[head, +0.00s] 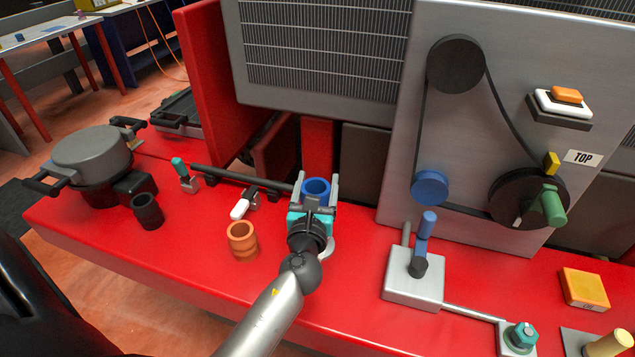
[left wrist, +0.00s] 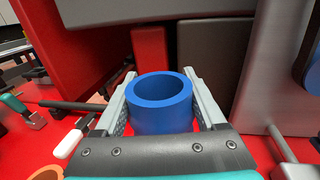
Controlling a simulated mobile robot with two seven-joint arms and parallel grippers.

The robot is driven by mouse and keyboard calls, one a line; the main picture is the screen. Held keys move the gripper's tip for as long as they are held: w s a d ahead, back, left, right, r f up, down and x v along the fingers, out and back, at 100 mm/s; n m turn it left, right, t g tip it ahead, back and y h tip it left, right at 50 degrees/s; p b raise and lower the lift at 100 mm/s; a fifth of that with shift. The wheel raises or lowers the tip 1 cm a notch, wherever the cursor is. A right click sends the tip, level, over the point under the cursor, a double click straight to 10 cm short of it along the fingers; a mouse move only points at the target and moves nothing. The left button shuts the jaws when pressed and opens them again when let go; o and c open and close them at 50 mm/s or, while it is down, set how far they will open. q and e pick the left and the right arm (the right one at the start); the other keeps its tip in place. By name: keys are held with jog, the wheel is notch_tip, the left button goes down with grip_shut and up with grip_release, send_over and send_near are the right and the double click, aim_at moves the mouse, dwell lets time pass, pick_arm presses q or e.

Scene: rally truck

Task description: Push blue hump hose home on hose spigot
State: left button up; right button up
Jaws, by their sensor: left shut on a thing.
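The blue hump hose (head: 316,190) is a short, thick ring, held upright with its open end up. My left gripper (head: 318,188) is shut on it, one finger on each side. In the left wrist view the hose (left wrist: 159,104) sits between the fingers (left wrist: 160,100), and its bore looks empty from above. Its lower end is hidden by the gripper, so I cannot tell whether it touches anything below. I cannot make out the hose spigot for sure; a light grey curved part (head: 328,249) shows beside the gripper, low on the right. My right gripper is not in view.
An orange hose (head: 242,241) and a black hose (head: 147,211) stand on the red deck (head: 190,260). A white-handled clamp (head: 241,208) is just left of the gripper. A grey block (head: 413,280) with a blue lever (head: 425,224) stands right. A belt-drive panel (head: 455,130) rises behind it.

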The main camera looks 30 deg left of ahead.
pick_arm(q)
jog(key=shift+f, duration=0.1)
jog(key=shift+f+b, duration=0.35)
jog(key=shift+b, duration=0.1)
jog(key=shift+f+b, duration=1.4)
jog(key=shift+f, duration=0.15)
jog(key=shift+r+p, duration=0.35)
jog(key=shift+p, duration=0.15)
jog(key=shift+r+p, duration=1.6)
jog(key=shift+r, duration=0.1)
jog(key=shift+f+b, duration=1.8)
jog(key=shift+f, duration=0.15)
jog(key=o, duration=1.4)
jog(key=shift+f, duration=0.1)
